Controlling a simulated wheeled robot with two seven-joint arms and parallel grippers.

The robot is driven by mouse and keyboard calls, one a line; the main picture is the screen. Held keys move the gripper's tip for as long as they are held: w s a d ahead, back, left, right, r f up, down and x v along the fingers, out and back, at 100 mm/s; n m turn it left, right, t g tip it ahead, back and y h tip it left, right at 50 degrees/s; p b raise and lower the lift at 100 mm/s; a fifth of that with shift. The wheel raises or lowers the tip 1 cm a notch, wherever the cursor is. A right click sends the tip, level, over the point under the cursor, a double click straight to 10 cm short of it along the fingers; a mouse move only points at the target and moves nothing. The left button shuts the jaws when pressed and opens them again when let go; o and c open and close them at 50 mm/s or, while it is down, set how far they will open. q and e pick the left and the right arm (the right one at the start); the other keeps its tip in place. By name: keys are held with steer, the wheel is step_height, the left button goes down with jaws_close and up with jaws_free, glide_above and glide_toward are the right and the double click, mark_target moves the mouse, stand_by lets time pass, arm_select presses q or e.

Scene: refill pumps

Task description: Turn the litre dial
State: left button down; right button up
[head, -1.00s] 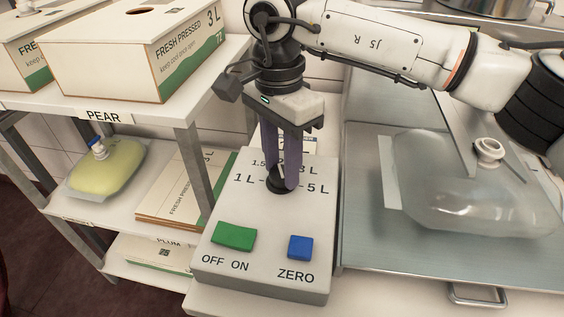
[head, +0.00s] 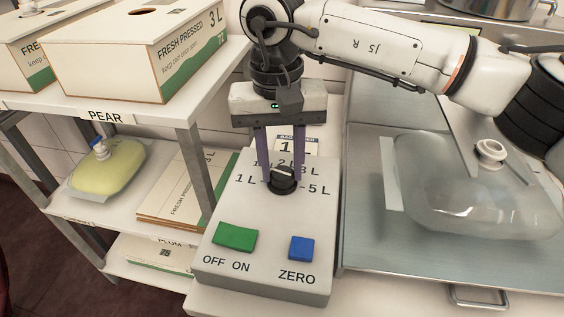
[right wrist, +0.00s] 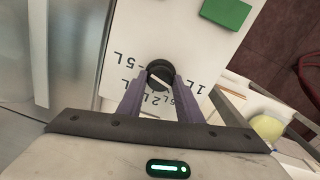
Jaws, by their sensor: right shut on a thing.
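The litre dial (head: 283,184) is a round black knob with a pale mark, on top of a grey control box (head: 218,266). Labels from 1 L to 5 L curve around its far side. My right gripper (head: 281,173) points down from above, its two purple fingers shut on the dial, one on each side. The right wrist view shows the dial (right wrist: 160,74) between the fingertips, its pale mark slanting. The fingers partly cover the labels, so I cannot tell which one the mark points at. My left gripper is not in view.
A green OFF/ON switch (head: 235,237) and a blue ZERO button (head: 301,248) sit nearer on the box. Left is a shelf with cartons (head: 130,55) and a yellow bag (head: 108,168). Right, a clear bag (head: 450,190) with a white cap lies on a metal surface.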

mark_target(279, 173)
steer(key=shift+n, duration=1.2)
steer(key=shift+r+n, duration=0.1)
steer(key=shift+n, duration=0.2)
steer(key=o, duration=1)
steer(key=shift+o, duration=0.2)
step_height(279, 173, up, 10)
steer(key=shift+a, duration=0.2)
steer(key=shift+s, duration=0.15)
